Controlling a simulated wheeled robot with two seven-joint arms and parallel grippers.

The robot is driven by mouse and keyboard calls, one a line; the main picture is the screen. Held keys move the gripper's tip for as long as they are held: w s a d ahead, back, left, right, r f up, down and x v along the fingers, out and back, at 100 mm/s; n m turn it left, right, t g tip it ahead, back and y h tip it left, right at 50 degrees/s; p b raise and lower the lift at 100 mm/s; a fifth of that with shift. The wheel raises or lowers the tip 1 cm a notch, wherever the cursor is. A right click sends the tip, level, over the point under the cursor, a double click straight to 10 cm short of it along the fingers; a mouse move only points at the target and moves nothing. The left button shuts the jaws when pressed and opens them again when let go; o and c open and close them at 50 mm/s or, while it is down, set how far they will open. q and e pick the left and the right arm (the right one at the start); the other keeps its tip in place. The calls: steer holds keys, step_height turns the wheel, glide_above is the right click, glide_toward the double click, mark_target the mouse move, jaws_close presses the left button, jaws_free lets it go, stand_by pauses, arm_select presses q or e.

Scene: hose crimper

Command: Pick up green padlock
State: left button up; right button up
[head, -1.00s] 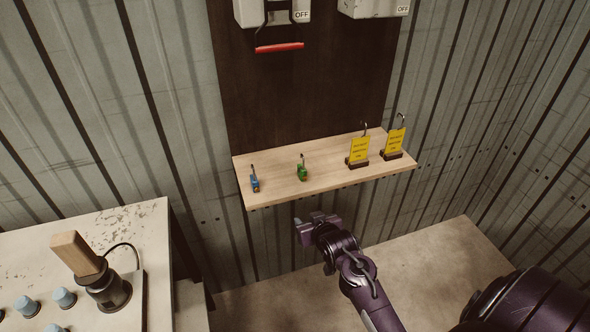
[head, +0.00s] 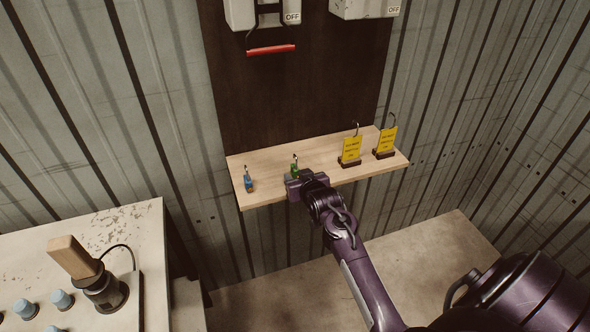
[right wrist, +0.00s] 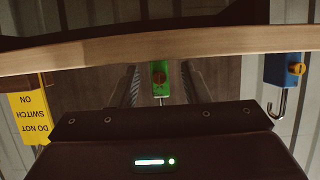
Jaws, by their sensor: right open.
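The green padlock (head: 294,171) stands on the wooden shelf (head: 325,179), partly covered by my right gripper (head: 293,181) in the head view. In the right wrist view, which shows the scene upside down, the green padlock (right wrist: 159,73) appears between the two open fingers of my right gripper (right wrist: 159,86). There is a visible gap on each side, and the fingers are not closed on it. My left gripper is not in view.
A blue padlock (head: 249,184) stands left of the green one. Two yellow tags (head: 351,149) (head: 387,140) with hooks stand to the right on the shelf. A dark panel with a red-handled switch (head: 271,49) is behind. A worn table (head: 120,225) is lower left.

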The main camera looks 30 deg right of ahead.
jaws_close()
steer(key=shift+r, duration=0.1)
stand_by(0.3)
step_height(320, 180, up, 20)
steer(key=b, duration=0.2)
